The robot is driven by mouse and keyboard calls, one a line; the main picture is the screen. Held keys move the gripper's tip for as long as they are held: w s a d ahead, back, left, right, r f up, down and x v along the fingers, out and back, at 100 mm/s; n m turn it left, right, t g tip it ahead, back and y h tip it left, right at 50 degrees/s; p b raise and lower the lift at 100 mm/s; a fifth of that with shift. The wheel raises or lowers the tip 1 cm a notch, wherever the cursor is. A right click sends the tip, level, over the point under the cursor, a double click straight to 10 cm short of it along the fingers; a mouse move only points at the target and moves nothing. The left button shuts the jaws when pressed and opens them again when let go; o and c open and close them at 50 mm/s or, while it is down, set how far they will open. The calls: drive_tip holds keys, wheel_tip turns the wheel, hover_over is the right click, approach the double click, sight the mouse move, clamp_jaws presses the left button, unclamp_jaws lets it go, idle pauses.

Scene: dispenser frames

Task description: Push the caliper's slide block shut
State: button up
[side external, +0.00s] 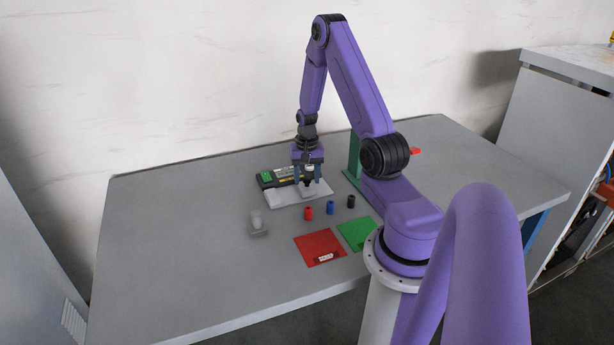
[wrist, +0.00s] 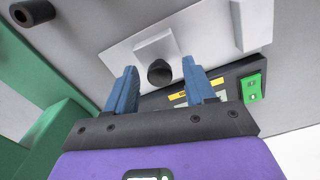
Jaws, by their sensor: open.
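The caliper appears to be a pale flat plate (side external: 285,198) with a low slide block (side external: 312,191) on it. The plate (wrist: 125,57) and the slide block (wrist: 154,46) also show in the wrist view. A round black knob (wrist: 160,72) sits by the block's near edge there. A pale raised block (wrist: 250,25) is at the right, apart from the slide block. My gripper (side external: 307,185) is open over the plate. In the wrist view its blue fingers (wrist: 159,66) appear either side of the knob, with no clear contact visible.
A black device (side external: 268,179) with a green switch (wrist: 252,87) lies behind the plate. A green post (side external: 354,158) stands at the right. Red (side external: 308,214), blue (side external: 330,208) and black (side external: 351,201) cylinders, a grey block (side external: 258,224), and red (side external: 318,246) and green (side external: 355,232) mats are in front.

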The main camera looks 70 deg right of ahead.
clamp_jaws()
drive_tip(key=shift+w+a, duration=2.65)
drive_tip(key=shift+w, duration=0.05)
unclamp_jaws()
wheel_tip(320, 180, up, 18)
drive_tip(key=shift+f, duration=0.25)
drive_tip(key=shift+a, duration=0.1)
